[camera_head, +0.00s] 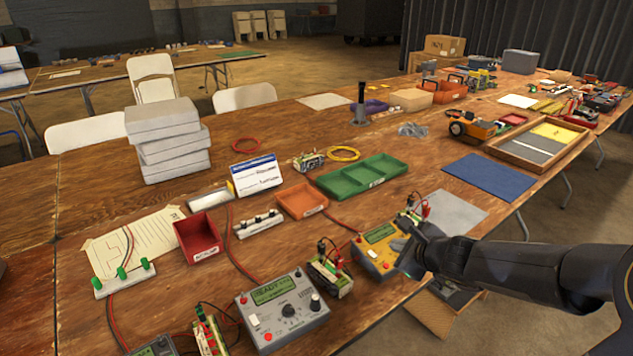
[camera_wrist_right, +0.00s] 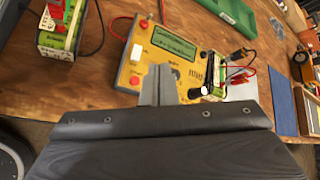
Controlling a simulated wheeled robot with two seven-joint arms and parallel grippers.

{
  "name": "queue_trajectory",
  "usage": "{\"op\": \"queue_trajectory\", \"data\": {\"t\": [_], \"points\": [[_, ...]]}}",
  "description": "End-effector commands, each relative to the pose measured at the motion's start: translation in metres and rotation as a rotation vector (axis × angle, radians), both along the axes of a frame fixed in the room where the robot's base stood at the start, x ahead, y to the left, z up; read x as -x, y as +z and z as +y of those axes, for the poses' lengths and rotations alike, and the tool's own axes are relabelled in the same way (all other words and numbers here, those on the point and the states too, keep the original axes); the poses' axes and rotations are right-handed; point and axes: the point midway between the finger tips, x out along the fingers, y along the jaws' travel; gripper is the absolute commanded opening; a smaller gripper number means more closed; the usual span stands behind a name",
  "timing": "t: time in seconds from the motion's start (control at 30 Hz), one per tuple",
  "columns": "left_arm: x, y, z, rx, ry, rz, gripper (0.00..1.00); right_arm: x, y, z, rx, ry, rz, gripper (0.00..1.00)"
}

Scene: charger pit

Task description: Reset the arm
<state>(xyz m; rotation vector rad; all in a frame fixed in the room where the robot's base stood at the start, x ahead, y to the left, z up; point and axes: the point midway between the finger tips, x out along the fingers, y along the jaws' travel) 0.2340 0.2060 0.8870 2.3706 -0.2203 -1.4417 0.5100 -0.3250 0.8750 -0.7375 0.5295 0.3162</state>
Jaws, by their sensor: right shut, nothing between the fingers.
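My right gripper (camera_head: 408,250) reaches in from the right in the head view, over the near right edge of the yellow charger (camera_head: 379,244). In the right wrist view its fingers (camera_wrist_right: 159,84) are closed together and empty, in front of the yellow charger (camera_wrist_right: 150,58) with its green screen. I cannot tell whether the fingertips touch the charger. A battery pack (camera_wrist_right: 212,88) with black and red clips lies at the charger's right side, and it also shows in the head view (camera_head: 410,218). My left gripper is not in view.
A grey charger (camera_head: 283,309) reading "READY" and a battery pack (camera_head: 329,276) stand to the left. A green tray (camera_head: 362,177), an orange tray (camera_head: 302,201) and a red bin (camera_head: 197,238) lie behind. A blue mat (camera_head: 490,177) is bare. An open cardboard box (camera_head: 437,309) sits below the table edge.

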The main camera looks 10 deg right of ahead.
Motion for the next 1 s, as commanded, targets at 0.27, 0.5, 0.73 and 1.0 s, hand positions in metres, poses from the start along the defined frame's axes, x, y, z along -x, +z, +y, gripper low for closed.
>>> {"op": "queue_trajectory", "data": {"t": [0.27, 0.5, 0.73, 1.0], "points": [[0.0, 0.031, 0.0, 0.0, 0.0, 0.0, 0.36, 0.037, 0.087, 0.055, 0.254, 0.362, -0.162, 0.0], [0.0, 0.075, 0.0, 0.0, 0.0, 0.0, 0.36, 0.162, 0.145, 0.135, 0.785, 1.054, -0.302, 0.0], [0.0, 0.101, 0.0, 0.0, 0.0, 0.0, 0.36, 0.253, 0.128, 0.132, 1.176, 1.487, -0.216, 0.0], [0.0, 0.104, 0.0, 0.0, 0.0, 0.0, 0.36, 0.276, 0.115, 0.119, 1.298, 1.606, -0.145, 0.0]]}}
